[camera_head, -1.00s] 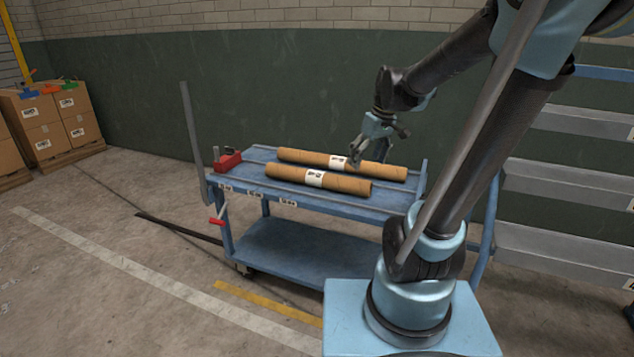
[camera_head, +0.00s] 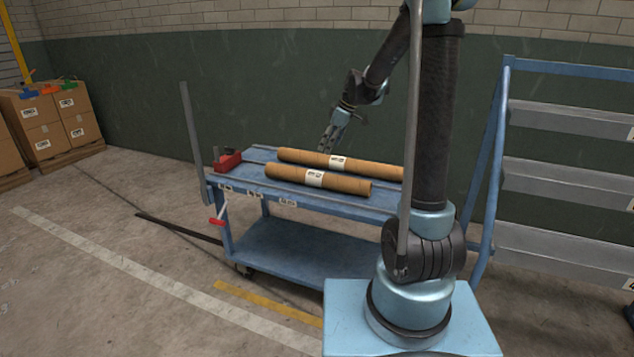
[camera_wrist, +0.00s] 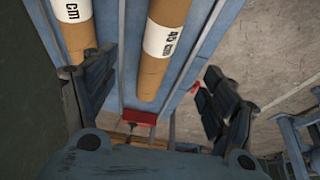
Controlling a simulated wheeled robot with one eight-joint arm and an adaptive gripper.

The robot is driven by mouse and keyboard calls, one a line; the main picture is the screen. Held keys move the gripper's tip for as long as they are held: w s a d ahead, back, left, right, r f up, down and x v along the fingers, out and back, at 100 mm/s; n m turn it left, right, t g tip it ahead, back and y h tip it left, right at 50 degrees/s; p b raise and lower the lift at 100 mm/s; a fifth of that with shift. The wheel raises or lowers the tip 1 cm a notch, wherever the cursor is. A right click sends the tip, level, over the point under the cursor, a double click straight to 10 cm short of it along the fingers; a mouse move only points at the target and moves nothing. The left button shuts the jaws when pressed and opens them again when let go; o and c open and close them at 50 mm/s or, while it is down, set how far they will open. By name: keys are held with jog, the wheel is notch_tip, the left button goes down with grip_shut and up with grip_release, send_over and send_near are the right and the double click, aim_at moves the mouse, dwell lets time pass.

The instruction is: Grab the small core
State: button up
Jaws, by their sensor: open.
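Two brown cardboard cores lie side by side on the blue cart's top. The front core (camera_head: 318,179) looks shorter and has a white label; in the wrist view it (camera_wrist: 166,45) reads about "45". The rear core (camera_head: 340,163) looks longer; in the wrist view it (camera_wrist: 77,32) is partly behind the left finger, and its right end is hidden by my arm in the head view. My gripper (camera_head: 333,138) is above and behind the cores, apart from them. In the wrist view my gripper (camera_wrist: 158,68) is open and empty, its fingers spread either side of the front core.
The blue cart (camera_head: 300,240) has raised rails and an upright post at its left. A red clamp (camera_head: 228,161) sits at its left end. A grey-shelved rack (camera_head: 565,180) stands right. Boxes (camera_head: 50,120) are far left. The green wall is behind.

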aim_at(319, 172)
jog(key=x, duration=1.2)
jog(key=shift+s+d+x, duration=0.1)
jog(key=shift+d+x, duration=0.05)
jog(key=shift+x, duration=0.7)
jog(key=shift+s+d+x, duration=0.1)
jog(key=shift+s+x, duration=0.05)
jog(key=shift+x, duration=0.65)
jog(key=shift+s+d+x, duration=0.1)
jog(key=shift+d+x, duration=0.05)
jog(key=shift+x, duration=0.7)
jog(key=shift+f, duration=0.2)
jog(key=c, duration=1.5)
